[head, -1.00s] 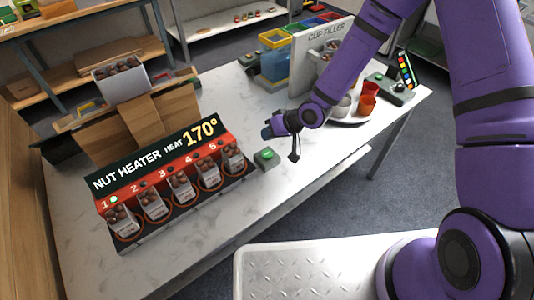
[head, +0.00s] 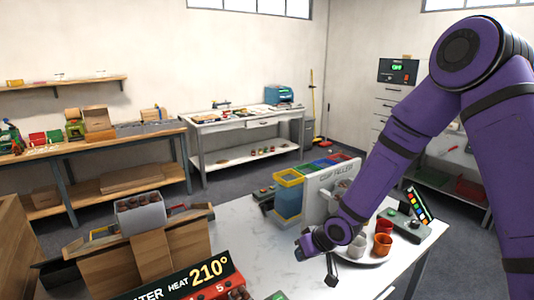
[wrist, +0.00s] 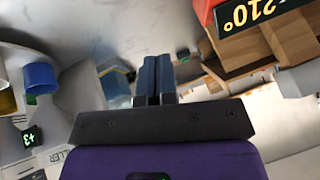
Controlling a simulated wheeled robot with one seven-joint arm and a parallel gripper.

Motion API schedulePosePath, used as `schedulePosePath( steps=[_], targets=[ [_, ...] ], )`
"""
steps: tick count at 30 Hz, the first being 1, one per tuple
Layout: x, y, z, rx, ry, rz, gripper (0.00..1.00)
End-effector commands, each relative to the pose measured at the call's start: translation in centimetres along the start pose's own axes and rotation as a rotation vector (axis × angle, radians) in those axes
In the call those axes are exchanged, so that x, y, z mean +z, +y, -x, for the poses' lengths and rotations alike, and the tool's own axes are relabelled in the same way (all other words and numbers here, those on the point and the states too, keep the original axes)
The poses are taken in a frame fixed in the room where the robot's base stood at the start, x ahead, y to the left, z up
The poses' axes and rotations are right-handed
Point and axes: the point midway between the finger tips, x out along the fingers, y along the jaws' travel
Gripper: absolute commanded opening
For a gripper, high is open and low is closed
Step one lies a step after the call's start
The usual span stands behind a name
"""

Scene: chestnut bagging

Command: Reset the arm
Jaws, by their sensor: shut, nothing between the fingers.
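My purple arm reaches in from the right in the head view, bent at the elbow. My gripper (head: 304,247) hangs above the white table, left of the tray of cups. In the wrist view my gripper (wrist: 154,62) shows its two blue fingers side by side, shut with nothing between them. The nut heater (head: 190,284) stands at the front of the table, its sign reading 210°; the sign (wrist: 262,12) also shows upside down in the wrist view.
The cup filler (head: 326,195) stands close behind my gripper, with coloured bins (head: 289,179) beside it. A round tray (head: 372,258) holds cups at right. The table (head: 262,225) is bare between box and filler.

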Motion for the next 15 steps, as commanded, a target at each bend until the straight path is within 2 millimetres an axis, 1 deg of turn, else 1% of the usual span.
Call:
schedulePosePath(
  steps=[1, 5, 6, 8, 12, 14, 15],
  targets=[
    [-0.7, 0.5, 1.8, 0.044, -0.001, 0.012, 0.00],
    [-1.7, 1.8, 6.0, 0.146, -0.017, 0.023, 0.00],
    [-1.9, 2.1, 7.3, 0.176, -0.022, 0.025, 0.00],
    [-2.2, 2.6, 9.4, 0.220, -0.028, 0.024, 0.00],
    [-2.7, 3.2, 14.2, 0.314, -0.039, 0.015, 0.00],
    [-2.7, 3.3, 16.4, 0.351, -0.044, 0.008, 0.00],
    [-2.7, 3.4, 17.8, 0.374, -0.045, 0.000, 0.00]
  ],
)
